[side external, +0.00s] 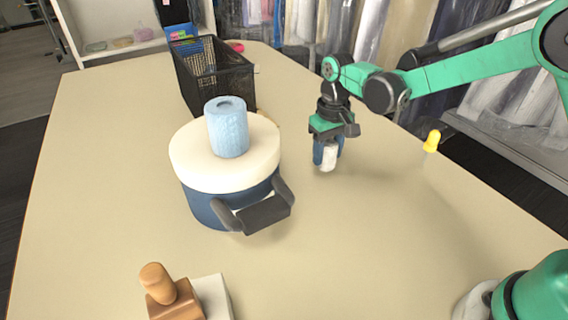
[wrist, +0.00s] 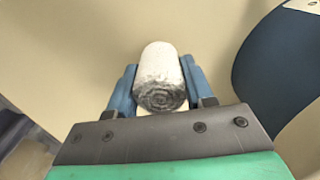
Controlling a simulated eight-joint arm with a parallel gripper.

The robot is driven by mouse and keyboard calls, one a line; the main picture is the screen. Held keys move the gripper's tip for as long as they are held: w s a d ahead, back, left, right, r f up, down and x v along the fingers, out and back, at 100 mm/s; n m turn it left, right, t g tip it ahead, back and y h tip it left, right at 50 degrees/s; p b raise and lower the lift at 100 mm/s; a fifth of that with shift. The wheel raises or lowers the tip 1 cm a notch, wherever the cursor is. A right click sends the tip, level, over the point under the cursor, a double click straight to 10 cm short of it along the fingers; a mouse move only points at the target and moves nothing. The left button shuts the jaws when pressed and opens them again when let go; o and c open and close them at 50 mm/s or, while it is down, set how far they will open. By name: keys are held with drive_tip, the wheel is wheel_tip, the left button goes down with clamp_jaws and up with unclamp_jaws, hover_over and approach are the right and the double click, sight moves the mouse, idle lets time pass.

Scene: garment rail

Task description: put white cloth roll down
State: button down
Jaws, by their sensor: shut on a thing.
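The white cloth roll (wrist: 160,65) is between the two blue fingers of my gripper (wrist: 160,90) in the wrist view, with its spiral end facing the camera. My gripper (side external: 327,152) is shut on it. In the side view the white cloth roll (side external: 329,159) hangs upright at the fingertips, low over the table to the right of the round container. I cannot tell whether its bottom touches the tabletop (side external: 370,220).
A blue round container with a cream lid (side external: 185,165) stands left of my gripper, a light blue roll (side external: 228,128) on top. A black mesh basket (side external: 225,80) is behind it. A wooden stamp-like object (side external: 172,292) is at the front.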

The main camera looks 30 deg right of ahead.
sight(326, 162)
drive_tip(key=shift+f, duration=1.45)
drive_tip(key=shift+f, duration=0.15)
drive_tip(key=shift+c, duration=1.7)
unclamp_jaws()
wheel_tip(326, 162, up, 12)
drive_tip(key=shift+r, duration=0.2)
drive_tip(key=s+d+t, duration=0.2)
drive_tip(key=s+t, duration=0.5)
drive_tip(key=s, duration=0.6)
drive_tip(key=shift+d, duration=0.15)
